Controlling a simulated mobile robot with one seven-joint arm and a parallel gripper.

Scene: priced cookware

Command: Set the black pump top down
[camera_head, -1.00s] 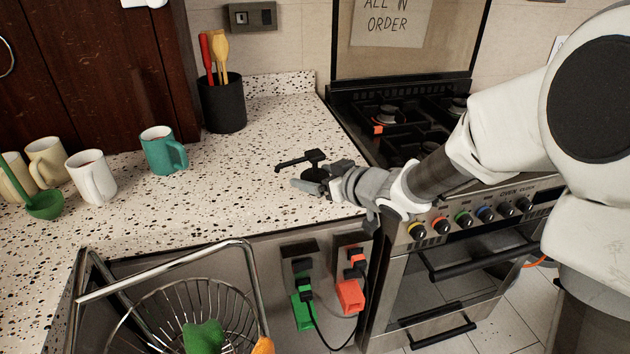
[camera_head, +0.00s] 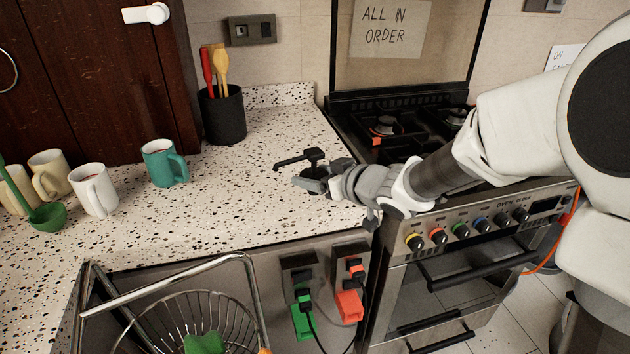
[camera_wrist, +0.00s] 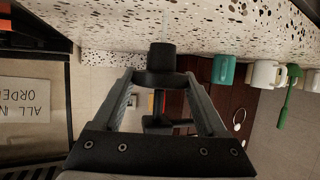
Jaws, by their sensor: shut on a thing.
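The black pump top (camera_head: 313,156) is held in my gripper (camera_head: 312,180), over the right part of the speckled counter (camera_head: 240,205) near the stove. Its spout points left in the head view. My gripper is shut on its round collar. In the upside-down wrist view, the pump top (camera_wrist: 161,122) shows between the two fingers of my gripper (camera_wrist: 160,80), its head toward the picture's bottom. I cannot tell whether its lower end touches the counter.
A black utensil pot (camera_head: 224,115) stands behind, a teal mug (camera_head: 164,163) to the left, and several pale mugs and a green ladle (camera_head: 48,215) farther left. The stove (camera_head: 400,130) is at right. A wire basket (camera_head: 185,320) is in front. Counter between teal mug and gripper is clear.

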